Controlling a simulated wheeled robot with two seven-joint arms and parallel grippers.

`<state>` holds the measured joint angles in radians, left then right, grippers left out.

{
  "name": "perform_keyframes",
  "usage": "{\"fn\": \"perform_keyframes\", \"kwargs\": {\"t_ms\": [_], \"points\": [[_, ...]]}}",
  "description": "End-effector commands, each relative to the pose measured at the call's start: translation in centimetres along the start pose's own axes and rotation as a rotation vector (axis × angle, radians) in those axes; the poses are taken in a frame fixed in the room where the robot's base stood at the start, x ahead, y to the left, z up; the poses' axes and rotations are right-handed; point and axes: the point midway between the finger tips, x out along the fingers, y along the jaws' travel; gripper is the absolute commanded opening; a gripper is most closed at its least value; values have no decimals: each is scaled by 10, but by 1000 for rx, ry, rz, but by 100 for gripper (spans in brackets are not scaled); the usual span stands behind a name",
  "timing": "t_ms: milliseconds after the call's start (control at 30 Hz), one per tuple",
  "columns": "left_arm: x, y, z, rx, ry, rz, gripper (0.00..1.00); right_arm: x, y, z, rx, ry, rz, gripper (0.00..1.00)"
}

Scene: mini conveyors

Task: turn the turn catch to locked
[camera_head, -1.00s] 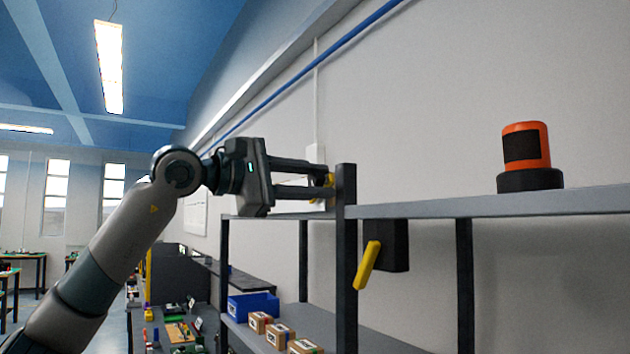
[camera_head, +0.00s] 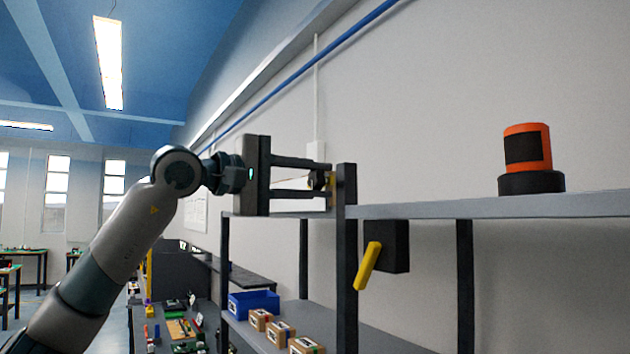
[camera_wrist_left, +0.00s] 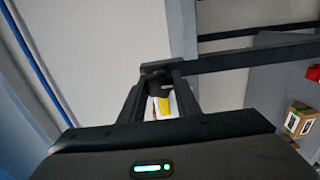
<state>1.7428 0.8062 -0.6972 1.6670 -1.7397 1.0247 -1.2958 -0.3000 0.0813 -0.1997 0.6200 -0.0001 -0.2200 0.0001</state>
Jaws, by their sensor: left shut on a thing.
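The turn catch (camera_head: 332,187), a small part with yellow on it, is at the dark upright post of the shelf rack in the head view. My left gripper (camera_head: 318,182) reaches it from the left, with one finger above the other. In the left wrist view the fingers close around the catch's yellow part (camera_wrist_left: 163,105), beside a dark bar. The gripper is shut on the catch. The fingers and post hide much of the catch, so its exact angle is unclear. My right gripper is in neither view.
A black box (camera_head: 398,240) with a yellow lever (camera_head: 367,266) hangs under the upper shelf (camera_head: 450,208). An orange and black beacon (camera_head: 528,158) stands on that shelf. A blue bin (camera_head: 253,304) and several small boxes sit on the lower shelf.

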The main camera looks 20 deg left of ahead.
Motion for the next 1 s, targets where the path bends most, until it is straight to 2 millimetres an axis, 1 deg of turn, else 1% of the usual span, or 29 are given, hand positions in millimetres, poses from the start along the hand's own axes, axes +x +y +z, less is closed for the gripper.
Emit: {"fn": "perform_keyframes", "kwargs": {"t_ms": [133, 167, 200, 233, 533, 667, 867, 1000], "points": [[0, -1, 0, 4, 0, -1, 0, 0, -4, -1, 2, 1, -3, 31], [0, -1, 0, 4, 0, -1, 34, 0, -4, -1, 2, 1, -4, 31], [0, -1, 0, 3, 0, -1, 44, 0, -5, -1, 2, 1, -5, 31], [0, -1, 0, 3, 0, -1, 48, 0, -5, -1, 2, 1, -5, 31], [0, -1, 0, 1, 1, -1, 48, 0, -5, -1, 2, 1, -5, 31], [-4, -1, 0, 1, 1, 0, 48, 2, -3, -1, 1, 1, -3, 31], [-22, -3, -1, 1, 3, 0, 48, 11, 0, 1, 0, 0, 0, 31], [-45, -3, -1, 2, 3, 2, 48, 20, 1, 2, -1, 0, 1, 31]]}}
